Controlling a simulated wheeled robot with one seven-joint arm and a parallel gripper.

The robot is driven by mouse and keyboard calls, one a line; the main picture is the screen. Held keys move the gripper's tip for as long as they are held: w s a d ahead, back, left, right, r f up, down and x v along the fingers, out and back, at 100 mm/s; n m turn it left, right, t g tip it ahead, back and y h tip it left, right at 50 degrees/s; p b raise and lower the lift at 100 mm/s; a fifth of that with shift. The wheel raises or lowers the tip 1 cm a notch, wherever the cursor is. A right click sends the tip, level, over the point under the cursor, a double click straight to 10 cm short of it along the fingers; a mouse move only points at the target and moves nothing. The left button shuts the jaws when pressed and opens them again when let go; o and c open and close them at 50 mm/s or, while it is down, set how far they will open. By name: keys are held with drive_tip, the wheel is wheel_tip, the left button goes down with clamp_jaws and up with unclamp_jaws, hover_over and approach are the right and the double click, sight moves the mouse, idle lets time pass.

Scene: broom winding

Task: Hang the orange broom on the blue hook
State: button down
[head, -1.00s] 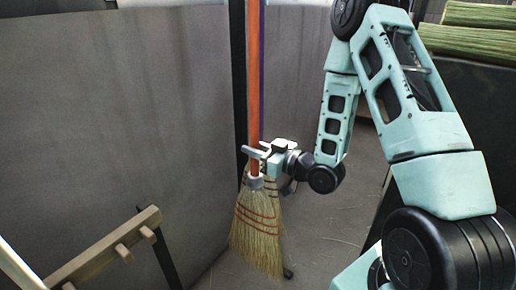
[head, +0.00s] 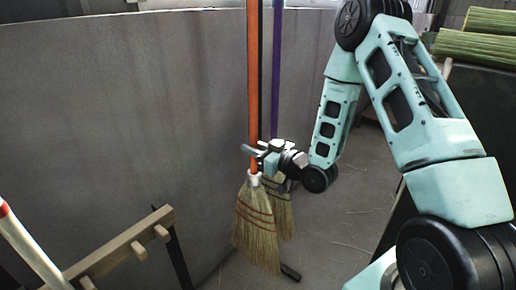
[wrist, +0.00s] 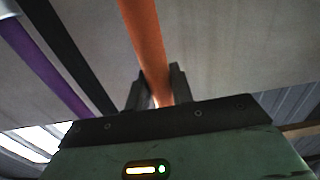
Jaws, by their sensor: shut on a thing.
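The orange broom (head: 253,80) stands nearly upright in the head view, with straw bristles (head: 256,225) pointing down and a pale collar above them. My gripper (head: 256,152) is shut on its orange handle a little above the collar. In the wrist view the orange handle (wrist: 144,35) runs between the two dark fingers (wrist: 157,88). The top of the handle is out of the head view. I cannot make out a blue hook in either view.
A second broom with a purple handle (head: 276,70) stands just behind, beside a dark post; the purple handle also shows in the wrist view (wrist: 45,70). A wooden rack with pegs (head: 120,247) is at lower left. A grey curved panel (head: 120,120) fills the left.

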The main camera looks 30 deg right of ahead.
drive_tip(key=shift+w+a+f+b, duration=0.2)
drive_tip(key=shift+w+a, duration=0.1)
drive_tip(key=shift+w, duration=0.4)
drive_tip(key=shift+w+a+f+b, duration=0.2)
drive_tip(key=shift+w+a, duration=0.1)
drive_tip(key=shift+w, duration=0.4)
drive_tip(key=shift+w+a+f+b, duration=0.1)
drive_tip(key=shift+w+a+f, duration=0.15)
drive_tip(key=shift+w, duration=0.45)
drive_tip(key=c, duration=1.1)
unclamp_jaws()
drive_tip(key=shift+c, duration=0.2)
drive_tip(key=shift+f, duration=0.1)
